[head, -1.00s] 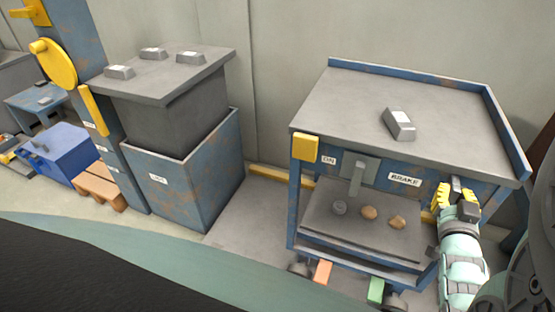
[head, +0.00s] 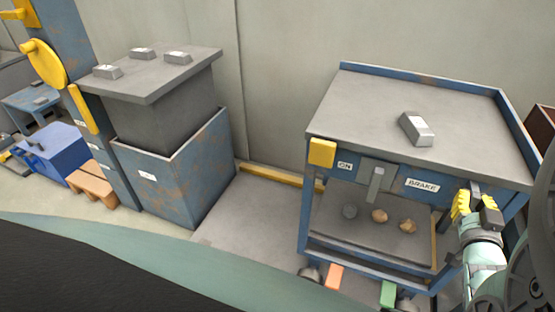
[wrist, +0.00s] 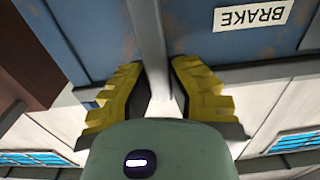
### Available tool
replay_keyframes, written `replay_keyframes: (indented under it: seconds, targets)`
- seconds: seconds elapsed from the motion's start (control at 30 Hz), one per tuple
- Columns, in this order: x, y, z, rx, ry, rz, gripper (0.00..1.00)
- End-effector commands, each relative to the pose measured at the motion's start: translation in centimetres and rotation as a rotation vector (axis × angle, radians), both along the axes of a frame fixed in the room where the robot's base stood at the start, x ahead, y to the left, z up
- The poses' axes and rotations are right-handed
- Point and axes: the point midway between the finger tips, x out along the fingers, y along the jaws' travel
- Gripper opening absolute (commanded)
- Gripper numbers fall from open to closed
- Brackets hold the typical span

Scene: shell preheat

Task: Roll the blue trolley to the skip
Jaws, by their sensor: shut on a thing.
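The blue trolley (head: 370,105) stands at the right in the head view, with a grey top and a lower shelf. Its front carries an ON label, a BRAKE label (head: 422,185) and a grey lever (head: 375,185) between them. My gripper (head: 474,200) is at the trolley's right front. In the wrist view my gripper (wrist: 155,80) has its yellow fingers closed on both sides of a grey bar (wrist: 148,35) beside the trolley's blue front. A brown-red box (head: 543,122) shows at the far right edge, mostly cut off; I cannot tell whether it is the skip.
A silver bar (head: 416,129) lies on the trolley's top, and several lumps lie on its shelf. A blue rusty bin (head: 175,185) with a grey block stands to the left, with floor between it and the trolley. A yellow floor strip (head: 270,175) runs along the wall.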

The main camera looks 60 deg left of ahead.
Motion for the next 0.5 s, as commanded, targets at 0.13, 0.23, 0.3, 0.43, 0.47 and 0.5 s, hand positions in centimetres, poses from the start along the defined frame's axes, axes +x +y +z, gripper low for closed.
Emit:
replay_keyframes:
  seconds: [0.13, 0.23, 0.3, 0.43, 0.47, 0.5]
  targets:
    - [0.05, -0.11, -0.22, -0.004, 0.007, -0.004, 0.22]
    - [0.05, -0.10, -0.17, -0.003, 0.005, -0.003, 0.32]
    - [0.04, -0.09, -0.14, -0.003, 0.004, -0.003, 0.40]
    - [0.03, -0.09, -0.11, -0.002, 0.003, -0.003, 0.48]
    - [0.03, -0.09, -0.11, -0.002, 0.003, -0.003, 0.48]
    - [0.03, -0.09, -0.10, -0.002, 0.003, -0.003, 0.48]
